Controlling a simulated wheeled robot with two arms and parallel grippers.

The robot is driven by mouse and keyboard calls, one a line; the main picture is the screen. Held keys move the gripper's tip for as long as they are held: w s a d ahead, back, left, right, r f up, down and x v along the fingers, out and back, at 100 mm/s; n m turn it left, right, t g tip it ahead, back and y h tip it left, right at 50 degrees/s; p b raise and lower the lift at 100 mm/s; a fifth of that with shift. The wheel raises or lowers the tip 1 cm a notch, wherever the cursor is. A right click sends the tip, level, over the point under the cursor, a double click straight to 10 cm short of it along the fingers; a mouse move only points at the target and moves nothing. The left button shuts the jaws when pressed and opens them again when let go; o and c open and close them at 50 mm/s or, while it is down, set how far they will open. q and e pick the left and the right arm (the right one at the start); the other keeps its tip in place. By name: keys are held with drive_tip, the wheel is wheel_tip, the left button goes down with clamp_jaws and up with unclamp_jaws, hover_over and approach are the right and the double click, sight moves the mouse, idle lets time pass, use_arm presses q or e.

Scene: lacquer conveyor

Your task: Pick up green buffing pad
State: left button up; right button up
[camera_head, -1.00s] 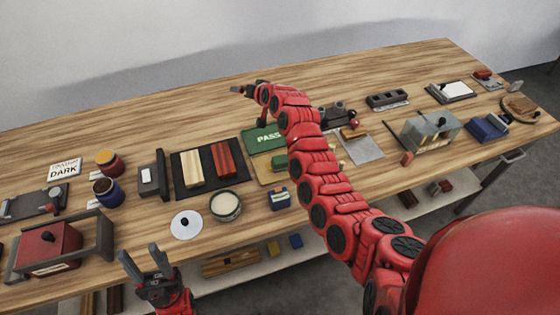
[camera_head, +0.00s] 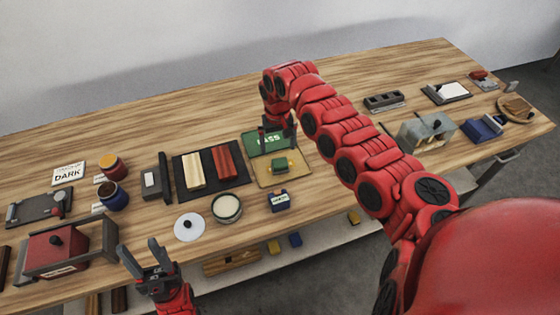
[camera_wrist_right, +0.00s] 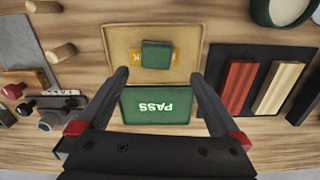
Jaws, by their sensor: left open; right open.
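My right gripper (camera_head: 277,131) is open and empty, pointing down over the PASS panel. In its wrist view the fingers (camera_wrist_right: 160,78) spread either side of the panel, with the pad beyond the tips. My left gripper (camera_head: 146,258) is open and empty at the table's front edge.
A dark mat (camera_head: 208,173) with a cream bar and a red bar lies left of the board. Wooden pegs (camera_wrist_right: 60,52) lie beside the board in the wrist view.

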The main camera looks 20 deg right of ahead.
sight(280, 162)
wheel_tip(280, 162, down, 3)
drive_tip(key=shift+f+p, duration=0.15)
drive_tip(key=shift+p, duration=0.2)
drive_tip(key=f, duration=0.1)
drive_tip(key=f+p, duration=0.1)
drive_tip(key=f, duration=0.2)
drive_tip(key=shift+d+f+p, duration=0.25)
drive_tip(key=shift+f+p, duration=0.15)
drive_tip(key=shift+d+f, duration=0.1)
drive_tip(key=shift+f, duration=0.3)
drive_tip(key=shift+r, duration=0.1)
drive_tip(key=c, duration=1.4)
